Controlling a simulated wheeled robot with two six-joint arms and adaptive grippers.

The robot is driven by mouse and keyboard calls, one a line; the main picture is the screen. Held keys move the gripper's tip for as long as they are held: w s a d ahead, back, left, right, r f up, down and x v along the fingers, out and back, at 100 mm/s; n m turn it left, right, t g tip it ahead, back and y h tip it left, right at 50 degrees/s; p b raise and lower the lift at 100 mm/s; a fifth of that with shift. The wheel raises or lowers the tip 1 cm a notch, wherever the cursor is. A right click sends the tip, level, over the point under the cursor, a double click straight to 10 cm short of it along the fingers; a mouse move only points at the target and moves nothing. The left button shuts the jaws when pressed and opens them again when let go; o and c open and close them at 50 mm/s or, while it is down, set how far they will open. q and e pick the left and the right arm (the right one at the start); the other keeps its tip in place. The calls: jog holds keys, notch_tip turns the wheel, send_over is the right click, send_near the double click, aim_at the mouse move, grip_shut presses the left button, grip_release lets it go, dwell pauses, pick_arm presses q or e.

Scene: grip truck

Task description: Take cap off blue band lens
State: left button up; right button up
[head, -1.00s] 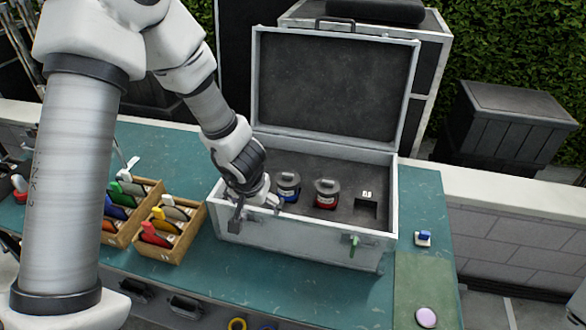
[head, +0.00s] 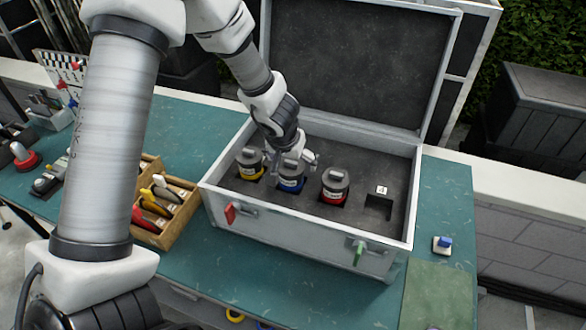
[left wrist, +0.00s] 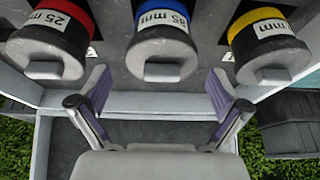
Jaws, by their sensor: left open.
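The blue band lens (head: 290,184) stands in the open case between the yellow and red band lenses. Its grey cap (head: 291,166) with a raised tab is on top. In the left wrist view the blue band (left wrist: 163,18) reads "35 mm", and its cap (left wrist: 161,55) lies ahead of the fingers. My left gripper (head: 297,158) is open above and behind the blue lens in the head view. In the left wrist view the open fingers (left wrist: 160,100) stand wide apart, either side of the cap's line, with nothing between them. My right gripper is not in view.
The yellow band lens (head: 250,165) and red band lens (head: 335,187) stand close on either side. An empty slot (head: 379,207) is at the right. The case wall (head: 300,231) surrounds them.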

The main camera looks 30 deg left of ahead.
pick_arm(q)
jog(key=shift+s+r, duration=0.4)
jog(key=shift+s, duration=0.05)
jog(key=c, duration=0.6)
jog(key=shift+s+r, duration=0.1)
jog(key=shift+s, duration=0.15)
jog(key=c, duration=0.5)
jog(key=shift+d, duration=0.15)
jog(key=c, duration=0.5)
